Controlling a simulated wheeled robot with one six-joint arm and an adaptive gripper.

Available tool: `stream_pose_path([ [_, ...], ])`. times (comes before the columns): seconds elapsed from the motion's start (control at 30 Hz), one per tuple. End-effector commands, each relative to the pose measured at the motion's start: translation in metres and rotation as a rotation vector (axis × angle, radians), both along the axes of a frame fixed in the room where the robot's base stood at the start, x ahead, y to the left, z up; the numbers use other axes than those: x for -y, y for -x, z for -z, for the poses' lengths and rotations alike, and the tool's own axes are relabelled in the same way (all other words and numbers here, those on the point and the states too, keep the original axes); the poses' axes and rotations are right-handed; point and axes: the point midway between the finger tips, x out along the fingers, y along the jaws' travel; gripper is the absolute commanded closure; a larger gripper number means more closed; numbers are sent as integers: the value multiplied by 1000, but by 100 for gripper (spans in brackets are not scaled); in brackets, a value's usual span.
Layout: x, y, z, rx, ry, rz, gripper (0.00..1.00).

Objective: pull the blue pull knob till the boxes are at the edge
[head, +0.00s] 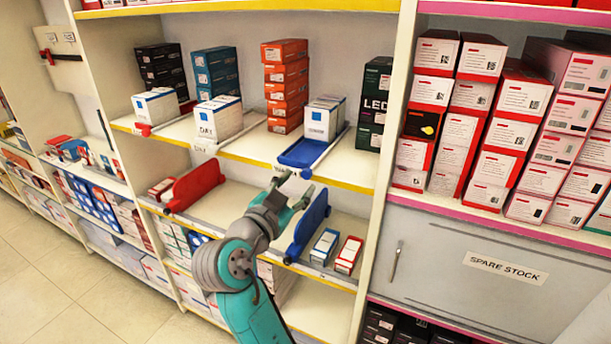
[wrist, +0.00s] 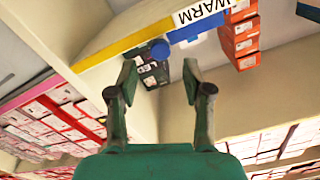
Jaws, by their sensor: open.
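The blue pull knob (head: 306,173) is at the front end of a blue tray (head: 298,153) on the upper shelf, at its yellow edge. White and blue boxes (head: 322,118) stand at the back of this tray, set back from the edge. My gripper (head: 296,185) is open and empty, just below and in front of the knob. In the wrist view the knob (wrist: 160,50) shows between and beyond my open fingertips (wrist: 160,72), apart from them. The boxes on the blue tray cannot be made out there.
Orange boxes (head: 286,85) and dark LED boxes (head: 374,100) flank the tray. A blue divider (head: 308,225) and a red divider (head: 195,185) stand on the shelf below. A white upright panel (head: 385,150) and a spare stock cabinet (head: 480,265) are at right.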

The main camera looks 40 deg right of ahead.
Motion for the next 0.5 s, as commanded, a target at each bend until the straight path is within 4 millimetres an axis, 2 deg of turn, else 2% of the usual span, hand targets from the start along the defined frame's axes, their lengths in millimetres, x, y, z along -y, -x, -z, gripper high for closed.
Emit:
stream_pose_path([
  [0.03, 10, -3, 0, -1, 0, 3, 50],
  [0.2, 31, -11, 0, 0, 1, 1, 50],
  [0.5, 45, -17, 0, 0, 0, -1, 50],
])
